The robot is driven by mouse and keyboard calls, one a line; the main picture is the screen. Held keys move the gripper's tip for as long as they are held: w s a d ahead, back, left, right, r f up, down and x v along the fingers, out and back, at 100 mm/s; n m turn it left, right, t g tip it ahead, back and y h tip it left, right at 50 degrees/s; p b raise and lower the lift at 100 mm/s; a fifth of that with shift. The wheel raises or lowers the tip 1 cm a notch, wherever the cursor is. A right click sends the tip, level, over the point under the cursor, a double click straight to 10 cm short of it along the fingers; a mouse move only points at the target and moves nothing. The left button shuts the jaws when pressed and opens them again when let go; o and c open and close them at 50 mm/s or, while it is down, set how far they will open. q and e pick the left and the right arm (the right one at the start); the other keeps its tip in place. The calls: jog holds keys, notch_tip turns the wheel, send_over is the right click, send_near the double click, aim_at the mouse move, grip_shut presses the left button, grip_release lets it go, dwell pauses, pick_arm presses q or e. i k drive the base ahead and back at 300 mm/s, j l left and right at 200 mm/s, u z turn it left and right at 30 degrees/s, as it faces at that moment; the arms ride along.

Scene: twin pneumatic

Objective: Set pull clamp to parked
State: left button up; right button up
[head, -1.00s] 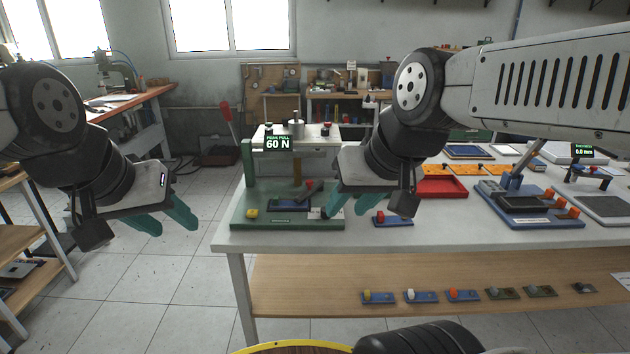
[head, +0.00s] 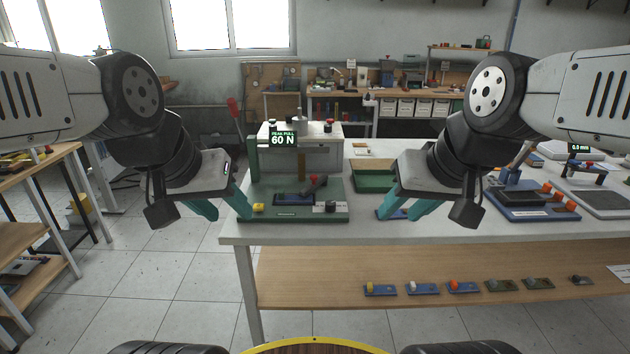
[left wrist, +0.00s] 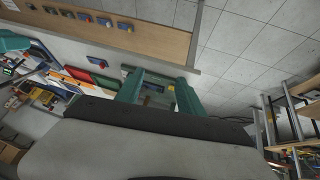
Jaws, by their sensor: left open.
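The green pull tester (head: 335,212) stands at the near left corner of the white table, with a display (head: 283,137) reading "PEAK PULL 60 N". On its base is a dark clamp lever (head: 313,184) with a red part, tilted up above a dark blue block (head: 292,199). I cannot tell which clamp position this is. My left gripper (head: 222,208) is open and empty, just left of the tester. In the left wrist view its teal fingers (left wrist: 160,90) frame part of the tester. My right gripper (head: 407,210) is open and empty, right of the tester.
A blue fixture (head: 530,203) stands further right. Small knobbed plates line the lower shelf (head: 430,265).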

aim_at(304, 193)
jog(key=i, duration=0.9)
